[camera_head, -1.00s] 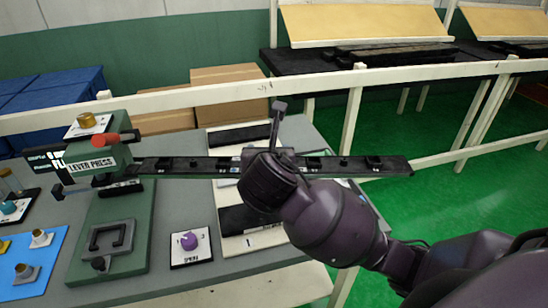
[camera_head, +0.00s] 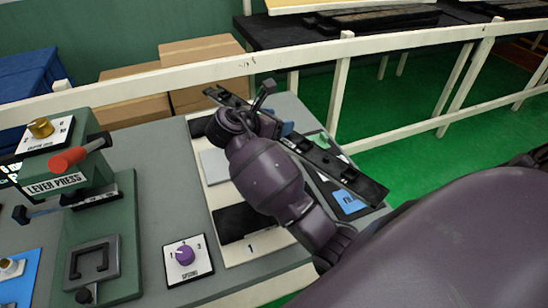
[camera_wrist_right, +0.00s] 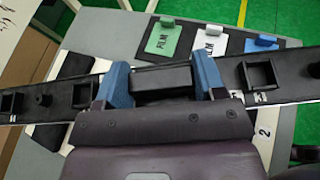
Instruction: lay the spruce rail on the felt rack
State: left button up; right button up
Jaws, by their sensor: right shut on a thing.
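My right gripper (camera_head: 262,120) is shut on a long dark rail (camera_head: 335,170) with small raised black blocks and square sockets along it. In the head view the rail runs diagonally, from the back left to the front right, above the right part of the grey bench. In the right wrist view the blue fingers (camera_wrist_right: 160,82) grip the rail (camera_wrist_right: 270,75) near its middle. A black-topped rack (camera_head: 285,33) stands behind the white railing, with dark strips (camera_head: 372,18) lying on it; I cannot tell if its top is felt. My left gripper is not in view.
The white railing (camera_head: 200,73) stands between the bench (camera_head: 150,200) and the black-topped rack. A green lever press (camera_head: 90,220) and a purple knob box (camera_head: 187,257) are at left. Cardboard boxes (camera_head: 205,70) sit behind the railing. Green floor is clear at right.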

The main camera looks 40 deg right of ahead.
jog(key=shift+w+f+b, duration=0.1)
jog(key=shift+f+b, duration=0.6)
jog(key=shift+f, duration=6.15)
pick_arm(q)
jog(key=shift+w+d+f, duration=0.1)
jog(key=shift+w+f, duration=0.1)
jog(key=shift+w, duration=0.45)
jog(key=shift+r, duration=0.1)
pick_arm(e)
jog(key=o, duration=1.1)
jog(key=shift+f, duration=0.15)
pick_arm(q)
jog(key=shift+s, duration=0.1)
pick_arm(e)
jog(key=v, duration=1.2)
